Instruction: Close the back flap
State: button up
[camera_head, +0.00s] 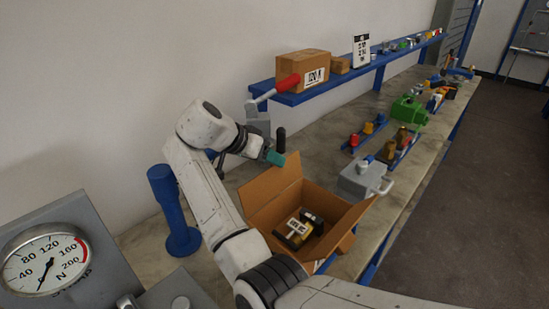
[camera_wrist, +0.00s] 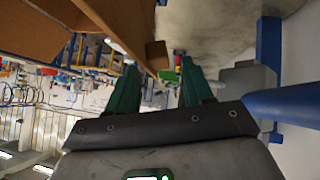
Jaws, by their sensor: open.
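An open brown cardboard box (camera_head: 290,255) stands on the workbench, with a black and yellow device (camera_head: 299,229) inside. A wide flap, which looks like the back flap (camera_head: 270,188), stands raised along its far-left side. Another flap (camera_head: 350,222) slopes outward on the right. My gripper (camera_head: 275,158) is just above the raised flap's upper edge; whether they touch I cannot tell. In the wrist view my gripper (camera_wrist: 158,68) has its two green fingers apart, with nothing held between them. Brown cardboard (camera_wrist: 115,22) shows there at the upper left, beside the left finger. My arm hides the box's near-left part.
A grey block with a handle (camera_head: 364,178) stands right of the box. A blue post (camera_head: 173,210) stands left of my arm. A blue shelf (camera_head: 345,82) behind holds a closed box (camera_head: 302,72). A black knob (camera_head: 281,139) rises close behind my gripper.

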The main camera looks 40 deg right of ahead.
jog(key=shift+x, duration=1.3)
jog(key=shift+c, duration=0.2)
grip_shut()
